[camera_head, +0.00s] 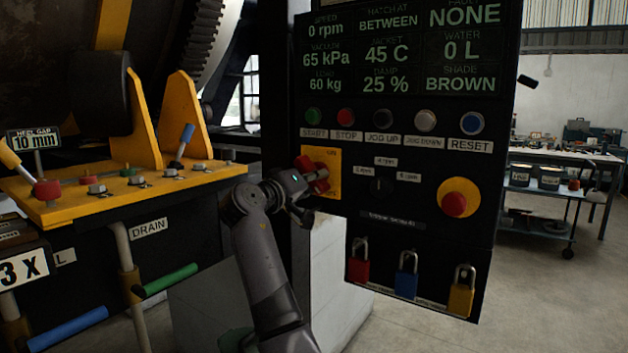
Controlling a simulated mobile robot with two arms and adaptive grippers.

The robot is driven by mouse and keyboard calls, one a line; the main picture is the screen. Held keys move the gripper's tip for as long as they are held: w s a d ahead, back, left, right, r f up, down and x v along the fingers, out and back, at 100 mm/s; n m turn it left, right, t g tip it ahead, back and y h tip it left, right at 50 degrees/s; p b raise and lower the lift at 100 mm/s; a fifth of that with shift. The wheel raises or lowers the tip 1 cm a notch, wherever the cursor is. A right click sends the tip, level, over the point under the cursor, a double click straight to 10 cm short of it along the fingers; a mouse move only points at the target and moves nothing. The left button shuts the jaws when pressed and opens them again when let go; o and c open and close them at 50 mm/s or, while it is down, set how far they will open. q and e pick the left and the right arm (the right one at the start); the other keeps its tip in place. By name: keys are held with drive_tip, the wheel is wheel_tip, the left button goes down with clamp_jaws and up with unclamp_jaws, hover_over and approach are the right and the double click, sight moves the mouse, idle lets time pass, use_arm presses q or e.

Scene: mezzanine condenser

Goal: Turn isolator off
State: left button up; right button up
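The isolator is a red rotary handle (316,171) on a yellow plate (333,158) at the left of the black control panel. My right gripper (308,190) is right at the handle, coming from the lower left. Its fingers overlap the handle's left side in the picture. I cannot tell whether they grip it or only stand beside it. The gripper partly hides the handle and the plate's lower left, so the handle's exact setting is not clear. My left gripper is not in view.
The panel (345,205) has a display (405,50), several push buttons, a red emergency stop (454,204) and red, blue and yellow padlocks (407,283) below. A yellow machine bench (130,196) with levers stands left. Open floor (540,300) lies to the right, before a worktable (590,160).

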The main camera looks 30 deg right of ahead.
drive_tip(key=o, duration=0.4)
drive_tip(key=shift+a, duration=0.1)
drive_tip(key=v, duration=1.2)
